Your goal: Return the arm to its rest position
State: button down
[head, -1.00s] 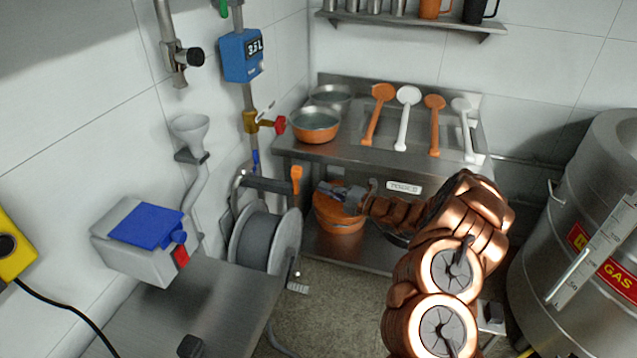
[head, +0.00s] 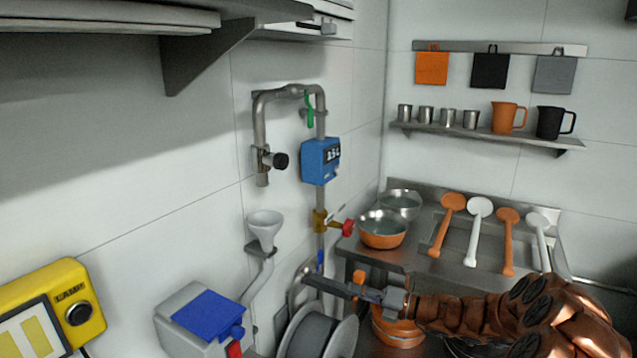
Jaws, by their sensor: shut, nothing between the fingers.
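My copper-coloured arm (head: 480,312) reaches in from the lower right corner, stretched out toward the left. My grey gripper (head: 370,294) is at its end, pointing left, with the fingers together and nothing held. In the picture the fingertips overlap the end of a dark bar (head: 328,287) and lie just below its orange handle (head: 358,277); I cannot tell whether they touch. The lower part of the arm is out of frame.
A hose reel (head: 318,336) and an orange pot (head: 398,334) are below the gripper. A steel table with bowls (head: 382,230) and several ladles (head: 475,230) stands behind. A blue-lidded box (head: 208,315) and yellow lamp box (head: 75,310) are at left.

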jog(key=s+a+r+n+g, duration=0.65)
jog(key=s+a+n, duration=0.25)
jog(key=s+n, duration=0.15)
jog(key=s+a+r+n+g+h, duration=0.1)
jog(key=s+n+g+h, duration=0.1)
jog(key=s+n, duration=0.35)
jog(key=s+a+r+n+g+h, duration=0.1)
jog(key=s+a+n+g+h, duration=0.15)
jog(key=s, duration=0.65)
jog(key=s+d+f+n+h, duration=0.3)
jog(key=s+d+n+h, duration=0.3)
jog(key=s+n, duration=0.55)
jog(key=s+d+f+n+t+h, duration=0.1)
jog(key=s+d+n+h, duration=0.4)
jog(key=s+d, duration=0.6)
jog(key=d, duration=0.3)
jog(key=shift+d+f+n+h, duration=0.2)
jog(key=shift+d+n+h, duration=0.05)
jog(key=shift+n+h, duration=0.1)
jog(key=shift+a, duration=0.15)
